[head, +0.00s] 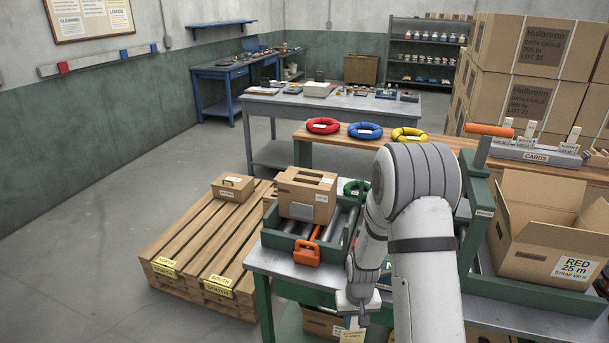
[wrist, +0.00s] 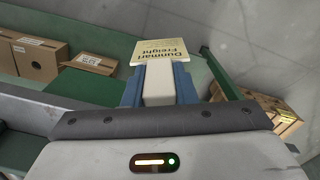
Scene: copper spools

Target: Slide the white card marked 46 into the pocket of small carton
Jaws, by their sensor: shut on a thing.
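My gripper (head: 358,303) hangs low beside the green-framed bench in the head view. In the wrist view, its blue fingers (wrist: 160,88) are shut on a white block-like piece (wrist: 158,82). A cream card face reading "Dunmari Freight" (wrist: 160,50) shows just beyond the block; I cannot tell whether they are joined. No 46 is readable. A small brown carton (head: 233,187) with a white label sits on the pallet. Another carton (head: 307,193), with a pale front panel, stands on the rollers. I cannot tell which has the pocket. Cartons low under the bench (head: 322,322) are partly hidden.
In the wrist view, two cartons (wrist: 40,60) (wrist: 90,63) stand at left and a green bar (wrist: 220,72) runs at right. A CARDS rack (head: 537,152) holds white pieces. An open carton (head: 545,230) stands at right. The floor left of the pallet (head: 205,240) is clear.

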